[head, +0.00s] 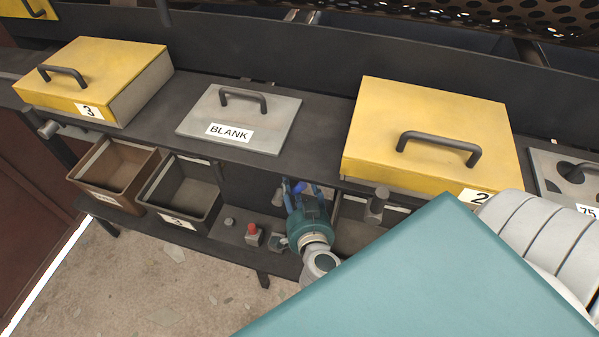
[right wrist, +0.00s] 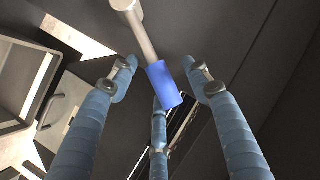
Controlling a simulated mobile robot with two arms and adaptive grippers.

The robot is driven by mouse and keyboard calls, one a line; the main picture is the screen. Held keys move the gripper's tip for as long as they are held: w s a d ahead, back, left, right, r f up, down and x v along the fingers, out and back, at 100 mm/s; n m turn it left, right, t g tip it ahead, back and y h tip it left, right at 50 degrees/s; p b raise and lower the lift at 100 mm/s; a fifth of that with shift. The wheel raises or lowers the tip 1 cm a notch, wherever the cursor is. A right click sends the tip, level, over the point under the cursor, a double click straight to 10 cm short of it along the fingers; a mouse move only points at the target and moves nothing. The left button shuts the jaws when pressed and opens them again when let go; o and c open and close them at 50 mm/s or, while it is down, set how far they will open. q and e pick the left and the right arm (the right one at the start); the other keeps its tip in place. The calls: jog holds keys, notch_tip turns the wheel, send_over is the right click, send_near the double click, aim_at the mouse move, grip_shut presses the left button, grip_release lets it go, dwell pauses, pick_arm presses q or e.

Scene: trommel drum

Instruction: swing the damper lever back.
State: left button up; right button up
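The damper lever shows in the right wrist view as a pale metal rod with a blue grip (right wrist: 164,85) at its end, running from a round hub at the top. My right gripper (right wrist: 160,85) has its three blue-grey fingers spread around the blue grip. Gaps show between the two side fingers and the grip; whether the middle finger touches it I cannot tell. In the head view my right gripper (head: 299,188) reaches under the dark bench between the blank plate and yellow box 2, and the lever is mostly hidden there. My left gripper is not in view.
A yellow lid marked 3 (head: 100,75), a grey BLANK plate (head: 240,115) and a yellow lid marked 2 (head: 430,130) sit on the bench. Below are a brown bin (head: 115,172), a dark bin (head: 183,195) and a red button (head: 252,229). A perforated drum (head: 500,15) is behind.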

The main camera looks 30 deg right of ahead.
jog(key=shift+s+a, duration=0.1)
jog(key=shift+s, duration=0.15)
jog(key=v, duration=1.1)
jog(key=shift+s+r, duration=0.2)
jog(key=shift+a, duration=0.15)
